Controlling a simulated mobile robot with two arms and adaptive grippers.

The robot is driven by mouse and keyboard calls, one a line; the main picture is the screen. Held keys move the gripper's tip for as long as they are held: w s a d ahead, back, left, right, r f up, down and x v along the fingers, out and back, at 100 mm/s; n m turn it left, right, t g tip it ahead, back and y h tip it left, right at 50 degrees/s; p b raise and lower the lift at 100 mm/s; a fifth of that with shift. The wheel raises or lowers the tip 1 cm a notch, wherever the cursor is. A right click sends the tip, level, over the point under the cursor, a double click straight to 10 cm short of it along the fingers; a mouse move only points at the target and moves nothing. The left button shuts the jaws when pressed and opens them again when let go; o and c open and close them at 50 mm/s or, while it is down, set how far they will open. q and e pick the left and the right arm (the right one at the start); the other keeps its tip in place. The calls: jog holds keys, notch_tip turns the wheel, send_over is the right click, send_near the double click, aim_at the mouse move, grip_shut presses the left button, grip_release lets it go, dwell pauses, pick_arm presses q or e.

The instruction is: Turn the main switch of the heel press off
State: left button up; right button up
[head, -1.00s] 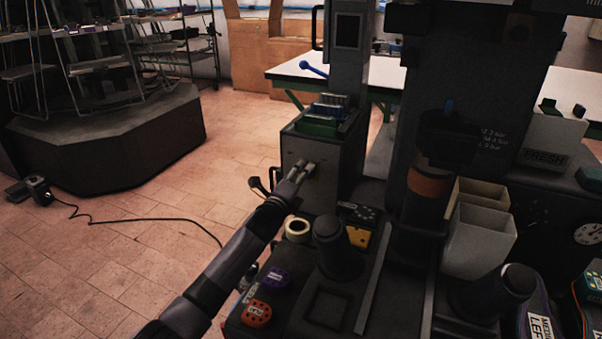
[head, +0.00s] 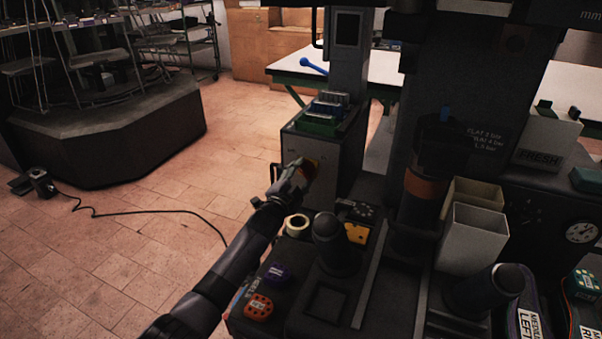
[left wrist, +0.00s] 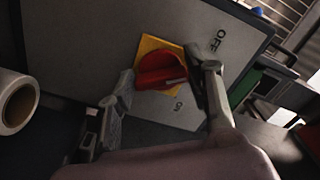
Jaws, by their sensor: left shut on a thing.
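The main switch is a red rotary knob (left wrist: 160,70) on a yellow plate (left wrist: 148,46), on the side of a grey cabinet (head: 335,155). In the left wrist view, the word OFF (left wrist: 217,41) is printed on the panel at the upper right of the knob, and another mark is below it. My left gripper (left wrist: 162,84) has a finger on each side of the knob and is shut on it. In the head view the left gripper (head: 303,172) is at the cabinet face and mostly hides the switch. My right gripper is not in view.
A roll of white tape (head: 297,225) lies on the press table below my left gripper. Orange and purple pieces (head: 258,307) lie near the front edge. A dark post (head: 330,245) and pale bins (head: 473,238) stand to the right. The floor at left is open, crossed by a cable.

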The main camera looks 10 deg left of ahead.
pick_arm(q)
jog(key=shift+f+n, duration=0.1)
jog(key=shift+n, duration=1.1)
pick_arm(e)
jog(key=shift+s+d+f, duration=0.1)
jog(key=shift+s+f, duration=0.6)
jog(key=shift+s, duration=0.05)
pick_arm(q)
jog(key=o, duration=1.1)
jog(key=shift+o, duration=0.2)
jog(key=s+a, duration=0.2)
jog(key=s, duration=1)
jog(key=shift+a, duration=0.15)
